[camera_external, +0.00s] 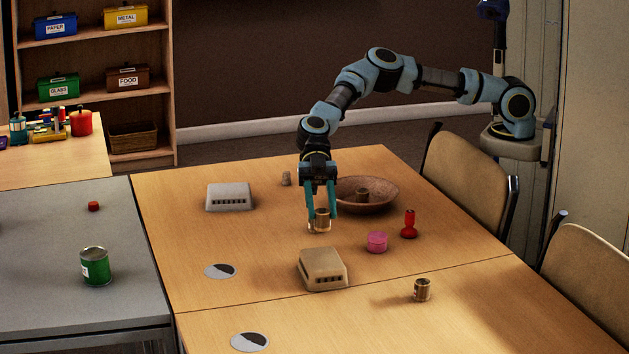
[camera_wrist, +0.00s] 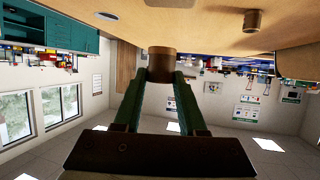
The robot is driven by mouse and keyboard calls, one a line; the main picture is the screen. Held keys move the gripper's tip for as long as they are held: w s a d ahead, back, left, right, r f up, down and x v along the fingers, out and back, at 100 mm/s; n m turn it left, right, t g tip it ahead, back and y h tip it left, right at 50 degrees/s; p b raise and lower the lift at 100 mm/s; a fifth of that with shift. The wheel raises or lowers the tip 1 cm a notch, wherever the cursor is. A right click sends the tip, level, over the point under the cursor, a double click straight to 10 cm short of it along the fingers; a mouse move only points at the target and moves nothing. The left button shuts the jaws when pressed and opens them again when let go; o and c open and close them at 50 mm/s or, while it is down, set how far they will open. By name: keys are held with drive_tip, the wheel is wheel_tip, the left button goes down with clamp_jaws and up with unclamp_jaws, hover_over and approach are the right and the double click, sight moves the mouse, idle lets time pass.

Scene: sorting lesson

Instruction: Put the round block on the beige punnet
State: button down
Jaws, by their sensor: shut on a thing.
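My gripper (camera_external: 320,214) points down and is shut on a small brownish metallic cylinder (camera_external: 321,224). In the wrist view, the cylinder (camera_wrist: 161,68) sits between the fingertips (camera_wrist: 161,78). I cannot tell its exact height over the table. The beige punnet (camera_external: 322,262) is a slotted box, seemingly upside down, nearer the camera than my gripper; its top is bare. A pink round block (camera_external: 377,243) lies on the table to the right of my gripper. The task's name could fit the pink block or the held cylinder; I cannot tell which.
A brown bowl (camera_external: 382,205) with a similar cylinder (camera_external: 361,195) stands behind my gripper. A red peg-like piece (camera_external: 409,226), another cylinder (camera_external: 422,289) and a pale grey slotted box (camera_external: 230,203) stand around. A small tan piece (camera_external: 286,178) is farther back.

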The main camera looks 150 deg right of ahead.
drive_tip(key=shift+f+p, duration=0.55)
drive_tip(key=shift+f, duration=2.75)
drive_tip(key=shift+f, duration=0.15)
drive_tip(key=shift+c, duration=2.4)
unclamp_jaws()
drive_tip(key=shift+r, duration=0.25)
drive_tip(key=b+v, duration=0.2)
drive_tip(key=v, duration=1)
drive_tip(key=shift+f, duration=0.1)
